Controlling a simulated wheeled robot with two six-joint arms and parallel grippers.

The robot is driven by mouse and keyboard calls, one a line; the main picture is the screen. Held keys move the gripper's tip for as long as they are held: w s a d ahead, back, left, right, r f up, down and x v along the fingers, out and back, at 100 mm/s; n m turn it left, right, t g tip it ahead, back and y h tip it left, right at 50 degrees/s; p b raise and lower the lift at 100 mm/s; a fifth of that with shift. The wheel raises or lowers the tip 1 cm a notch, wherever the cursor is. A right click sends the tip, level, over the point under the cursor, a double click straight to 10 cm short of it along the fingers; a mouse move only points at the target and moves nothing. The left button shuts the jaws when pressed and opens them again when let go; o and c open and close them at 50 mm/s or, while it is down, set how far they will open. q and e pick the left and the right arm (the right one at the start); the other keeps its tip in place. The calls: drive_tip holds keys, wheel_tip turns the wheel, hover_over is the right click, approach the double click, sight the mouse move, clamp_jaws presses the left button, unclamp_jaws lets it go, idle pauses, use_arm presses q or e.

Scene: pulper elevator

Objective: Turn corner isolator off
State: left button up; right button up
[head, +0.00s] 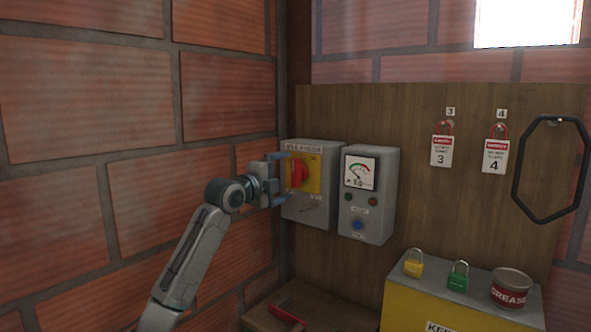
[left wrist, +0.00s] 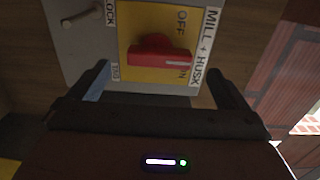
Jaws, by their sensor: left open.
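The corner isolator is a grey box (head: 321,212) on the wooden board beside the brick corner. It has a yellow plate (head: 313,175) and a red rotary handle (head: 298,172). In the left wrist view the red handle (left wrist: 160,60) lies across the yellow plate (left wrist: 133,14), with its white mark near the "ON" lettering; "OFF" is printed further up. My left gripper (head: 276,181) is open in front of the box, at its left side. In the left wrist view its two fingers (left wrist: 158,88) stand either side of the handle, apart from it. My right gripper is not in view.
A grey meter box (head: 366,220) with a blue button stands close right of the isolator. Tags 3 (head: 441,151) and 4 (head: 495,156) hang on the board. Below right, a yellow cabinet (head: 410,305) carries two padlocks and a grease tin (head: 510,288). A brick wall (head: 90,180) closes the left.

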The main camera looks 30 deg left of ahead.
sight(293, 174)
use_arm(q)
drive_tip(key=w, duration=0.1)
drive_tip(key=w+p, duration=0.1)
drive_tip(key=w, duration=0.2)
drive_tip(key=shift+w+d+r+p, duration=0.15)
drive_tip(key=shift+w+d+p, duration=0.1)
drive_tip(key=shift+w+p, duration=0.1)
drive_tip(key=shift+w+f, duration=0.2)
drive_tip(key=shift+w, duration=0.5)
drive_tip(key=shift+c, duration=0.5)
drive_tip(key=c, duration=0.9)
